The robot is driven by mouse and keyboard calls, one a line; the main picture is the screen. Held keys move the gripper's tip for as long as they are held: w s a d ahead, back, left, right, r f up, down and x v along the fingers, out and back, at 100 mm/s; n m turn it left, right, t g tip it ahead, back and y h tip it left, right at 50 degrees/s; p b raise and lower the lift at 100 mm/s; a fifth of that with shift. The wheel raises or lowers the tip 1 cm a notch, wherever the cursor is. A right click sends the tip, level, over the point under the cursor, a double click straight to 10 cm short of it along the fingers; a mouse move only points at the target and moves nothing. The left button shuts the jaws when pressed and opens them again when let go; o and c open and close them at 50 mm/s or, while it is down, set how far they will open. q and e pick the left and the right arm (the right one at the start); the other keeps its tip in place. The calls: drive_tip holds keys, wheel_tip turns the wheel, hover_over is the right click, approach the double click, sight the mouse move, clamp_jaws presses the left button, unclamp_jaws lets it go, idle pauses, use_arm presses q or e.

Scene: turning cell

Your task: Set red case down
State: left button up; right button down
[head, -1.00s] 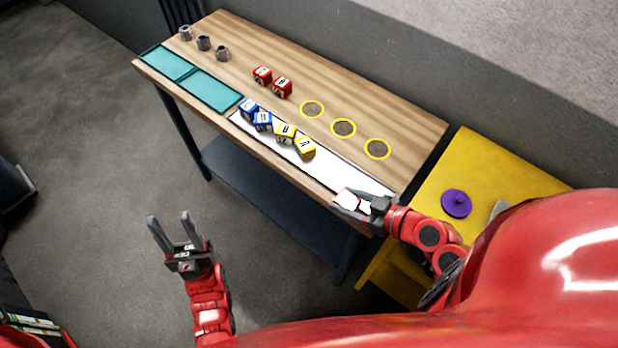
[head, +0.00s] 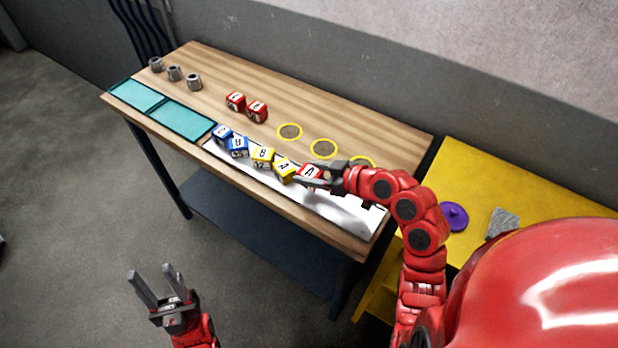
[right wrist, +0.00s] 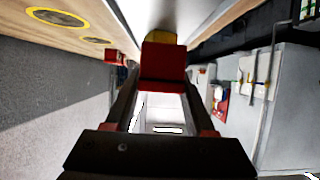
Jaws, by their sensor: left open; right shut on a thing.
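My right gripper (head: 324,176) is shut on a red case (head: 309,173) with a white label marked A. The red case also shows between the fingers in the right wrist view (right wrist: 163,65). It is over the white strip (head: 335,205), just right of a yellow case (head: 285,170); whether it touches the strip I cannot tell. Another yellow case (head: 262,157) and two blue cases (head: 237,147) (head: 221,133) follow to the left. Two more red cases (head: 235,101) (head: 257,111) stand further back on the table. My left gripper (head: 156,279) is open and empty, away from the table.
Several grey metal parts (head: 174,73) stand at the table's far left, behind teal mats (head: 182,122). Yellow rings (head: 323,148) mark the wooden top, one partly behind my right gripper. A yellow table (head: 465,180) at right holds a purple knobbed disc (head: 454,216) and grey block (head: 502,222).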

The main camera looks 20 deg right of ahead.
drive_tip(key=shift+w+a+f+p, duration=0.1)
drive_tip(key=shift+w+f+p, duration=0.1)
drive_tip(key=shift+w+p, duration=0.1)
wheel_tip(320, 180, down, 3)
drive_tip(key=shift+r+p, duration=0.15)
drive_tip(key=shift+p, duration=0.3)
drive_tip(key=shift+f, duration=0.2)
drive_tip(key=shift+f, duration=0.1)
drive_tip(key=shift+f+b, duration=0.15)
drive_tip(key=shift+b, duration=0.15)
drive_tip(key=shift+c, duration=1.2)
unclamp_jaws()
